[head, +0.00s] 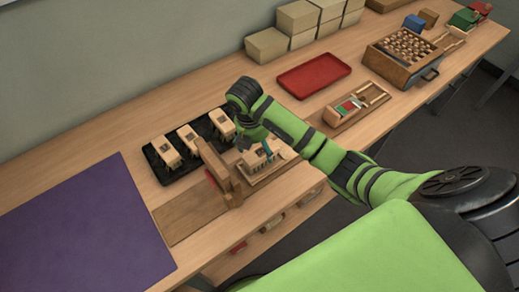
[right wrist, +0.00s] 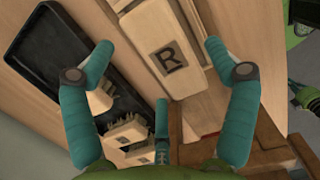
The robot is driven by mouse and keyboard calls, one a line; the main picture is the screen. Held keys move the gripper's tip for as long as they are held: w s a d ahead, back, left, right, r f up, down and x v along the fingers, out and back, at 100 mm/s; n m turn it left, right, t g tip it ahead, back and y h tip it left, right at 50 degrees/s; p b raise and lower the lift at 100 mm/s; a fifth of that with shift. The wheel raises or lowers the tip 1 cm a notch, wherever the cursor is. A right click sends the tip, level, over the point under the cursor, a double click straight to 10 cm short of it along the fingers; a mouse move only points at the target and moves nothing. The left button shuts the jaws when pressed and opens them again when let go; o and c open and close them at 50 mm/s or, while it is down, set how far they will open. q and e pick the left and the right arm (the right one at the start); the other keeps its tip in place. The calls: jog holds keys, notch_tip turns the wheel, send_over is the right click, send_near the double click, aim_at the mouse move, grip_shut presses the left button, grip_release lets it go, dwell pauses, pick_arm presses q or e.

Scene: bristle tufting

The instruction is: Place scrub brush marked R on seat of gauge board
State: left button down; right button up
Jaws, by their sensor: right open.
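The scrub brush marked R (right wrist: 172,58) has a pale wooden block and lies label up between the spread fingers of my right gripper (right wrist: 157,50). In the head view this brush (head: 256,161) sits on a pale wooden seat (head: 270,174), partly hidden by my right gripper (head: 256,149). My right gripper is open, with a finger on each side of the brush and gaps showing in the wrist view. The gauge board (head: 217,172) stands upright just left of the brush. My left gripper does not show clearly in either view.
A black tray (head: 157,172) with several brushes lies left of the gauge board. A purple mat (head: 85,230) covers the left of the bench. A red tray (head: 313,75), stacked boxes (head: 297,17) and a wooden drawer box (head: 402,55) stand farther right.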

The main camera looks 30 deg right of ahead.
aim_at(255, 152)
notch_tip(255, 152, up, 9)
jog(key=a+p, duration=0.1)
jog(key=p, duration=0.2)
jog(key=shift+a+f, duration=0.15)
jog(key=shift+a, duration=0.05)
